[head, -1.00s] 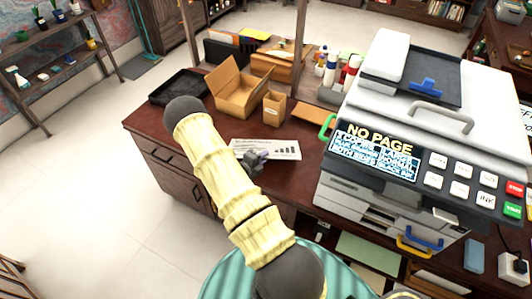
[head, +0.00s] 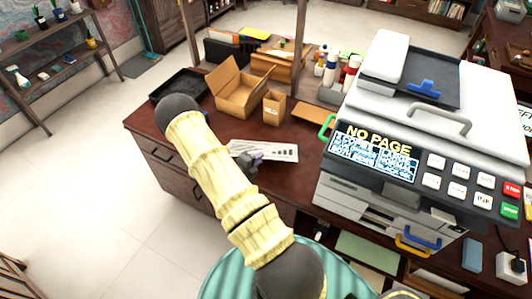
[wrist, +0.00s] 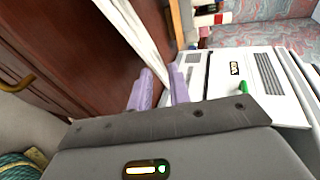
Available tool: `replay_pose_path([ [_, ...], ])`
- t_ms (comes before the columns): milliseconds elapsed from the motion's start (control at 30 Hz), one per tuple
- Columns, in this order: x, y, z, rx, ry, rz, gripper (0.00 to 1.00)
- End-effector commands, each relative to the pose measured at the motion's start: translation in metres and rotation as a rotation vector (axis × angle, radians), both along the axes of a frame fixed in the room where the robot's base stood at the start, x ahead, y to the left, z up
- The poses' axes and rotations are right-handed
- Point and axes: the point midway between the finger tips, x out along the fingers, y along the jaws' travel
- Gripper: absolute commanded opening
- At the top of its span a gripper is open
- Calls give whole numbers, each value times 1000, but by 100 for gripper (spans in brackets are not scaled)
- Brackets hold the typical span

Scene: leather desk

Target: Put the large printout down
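The large printout is a white sheet with dark bars and text (head: 279,152), over the desk top in the head view. In the wrist view it shows nearly edge-on as a white strip (wrist: 140,38) running in between the fingers. My gripper (head: 257,157) is at the sheet's near edge. Its purple fingers (wrist: 160,80) are shut on the printout. The dark red-brown desk (head: 190,127) lies under the sheet. I cannot tell how far the sheet is above it.
A printer (head: 425,125) reading "NO PAGE" stands to the right. Behind the sheet are an open cardboard box (head: 240,95), a small carton (head: 273,108), a black tray (head: 180,85) and several bottles (head: 330,68). The desk's front left is bare.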

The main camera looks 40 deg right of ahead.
Motion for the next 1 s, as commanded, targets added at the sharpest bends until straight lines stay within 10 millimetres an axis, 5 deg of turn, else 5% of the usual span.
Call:
replay_pose_path([
  [400,-6,23,62,0,0,1,19],
  [1000,-5,24,62,3,3,5,19],
])
